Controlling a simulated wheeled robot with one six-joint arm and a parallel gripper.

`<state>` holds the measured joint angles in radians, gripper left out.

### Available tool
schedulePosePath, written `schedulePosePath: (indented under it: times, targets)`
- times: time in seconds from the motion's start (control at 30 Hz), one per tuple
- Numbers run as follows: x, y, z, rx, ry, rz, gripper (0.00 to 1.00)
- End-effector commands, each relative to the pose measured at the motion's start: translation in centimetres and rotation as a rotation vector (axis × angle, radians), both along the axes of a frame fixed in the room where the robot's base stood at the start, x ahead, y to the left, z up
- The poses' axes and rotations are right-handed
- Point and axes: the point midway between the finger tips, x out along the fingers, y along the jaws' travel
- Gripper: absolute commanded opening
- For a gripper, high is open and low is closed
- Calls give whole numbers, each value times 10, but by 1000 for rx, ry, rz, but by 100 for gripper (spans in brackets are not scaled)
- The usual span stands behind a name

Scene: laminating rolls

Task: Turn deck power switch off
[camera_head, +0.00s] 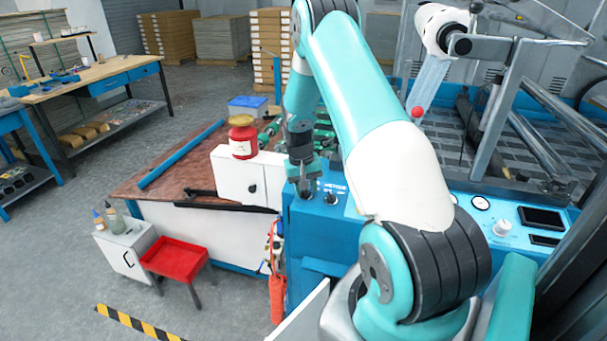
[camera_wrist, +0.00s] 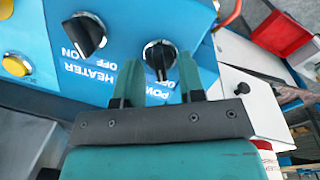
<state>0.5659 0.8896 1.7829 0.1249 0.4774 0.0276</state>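The power switch (camera_wrist: 160,57) is a black rotary knob with a pale rim on the blue deck panel. In the wrist view it sits at the middle, its bar running roughly up and down. The upside-down POWER label is partly covered by my gripper. My gripper (camera_wrist: 159,60) is open, with one green finger on each side of the knob; I cannot tell whether either touches it.
The heater knob (camera_wrist: 85,35) is close beside, left of the power switch in the wrist view. Yellow buttons (camera_wrist: 15,65) lie farther left. A white cabinet (camera_head: 240,178) with a red can (camera_head: 243,148) stands left of the panel in the head view.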

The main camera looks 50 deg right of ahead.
Motion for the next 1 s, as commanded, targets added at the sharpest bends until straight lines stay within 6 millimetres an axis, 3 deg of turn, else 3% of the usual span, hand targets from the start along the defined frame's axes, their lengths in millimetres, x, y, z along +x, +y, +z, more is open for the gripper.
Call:
schedulePosePath:
  times: [0.17,0.5,0.7,1.0]
  targets:
    - [3,2,25,-5,-6,2,36]
    - [9,10,110,-5,-8,1,36]
    - [11,13,150,-4,-5,2,36]
    - [12,15,170,-1,-1,1,36]
